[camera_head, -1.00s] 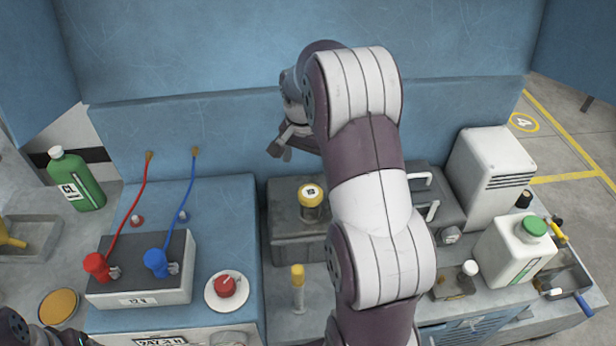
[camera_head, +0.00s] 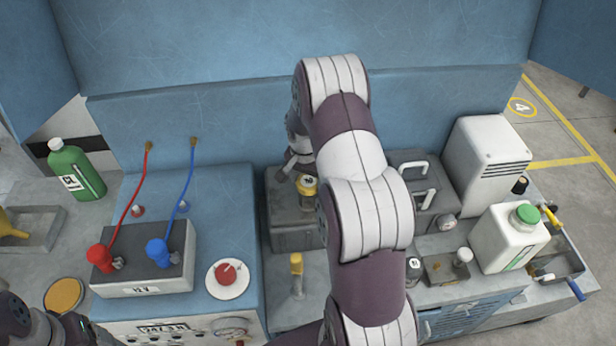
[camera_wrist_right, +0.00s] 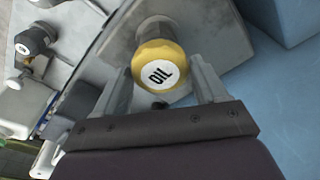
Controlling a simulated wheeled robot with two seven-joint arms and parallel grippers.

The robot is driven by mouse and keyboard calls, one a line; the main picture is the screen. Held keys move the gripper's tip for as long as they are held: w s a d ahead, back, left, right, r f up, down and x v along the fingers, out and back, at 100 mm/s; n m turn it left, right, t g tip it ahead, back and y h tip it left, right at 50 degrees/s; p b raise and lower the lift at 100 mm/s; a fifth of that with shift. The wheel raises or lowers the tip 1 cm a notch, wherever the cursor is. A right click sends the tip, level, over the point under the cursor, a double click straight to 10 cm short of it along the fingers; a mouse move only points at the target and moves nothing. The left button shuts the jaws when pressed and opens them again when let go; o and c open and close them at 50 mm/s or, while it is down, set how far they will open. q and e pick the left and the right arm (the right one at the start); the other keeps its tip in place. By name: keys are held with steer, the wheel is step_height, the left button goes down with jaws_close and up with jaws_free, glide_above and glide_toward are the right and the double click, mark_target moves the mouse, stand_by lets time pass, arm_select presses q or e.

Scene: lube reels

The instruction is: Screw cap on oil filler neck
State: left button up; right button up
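The yellow oil cap (camera_head: 307,181), with a white "OIL" label, sits on top of the dark filler neck (camera_head: 307,201) on the grey metal box (camera_head: 283,232). In the right wrist view the cap (camera_wrist_right: 159,66) fills the space ahead of and between my fingers. My right gripper (camera_head: 291,168) is open beside the cap in the head view. In the wrist view its two fingers (camera_wrist_right: 166,84) stand on either side of the cap, with visible gaps. Whether the cap's thread is engaged cannot be seen. Part of my left arm shows at the lower left; its fingers are not clear.
A yellow-topped stick (camera_head: 296,265) stands in front of the box. A white jug with green cap (camera_head: 510,238) and a pale ribbed housing (camera_head: 487,160) stand right. A unit with red and blue hoses (camera_head: 145,275) is left. The blue back panel (camera_head: 220,125) rises close behind.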

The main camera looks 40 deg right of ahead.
steer(key=c, duration=0.5)
steer(key=shift+f+m+b, duration=0.2)
steer(key=shift+m+b, duration=0.4)
steer(key=shift+m, duration=0.2)
steer(key=shift+m+b, duration=0.3)
steer(key=shift+m, duration=1)
steer(key=shift+r+m+g, duration=0.2)
steer(key=shift+m+g, duration=0.1)
steer(key=shift+m, duration=0.2)
steer(key=shift+f+b, duration=0.1)
steer(key=shift+b, duration=0.25)
steer(key=shift+m, duration=1.2)
steer(key=o, duration=1.1)
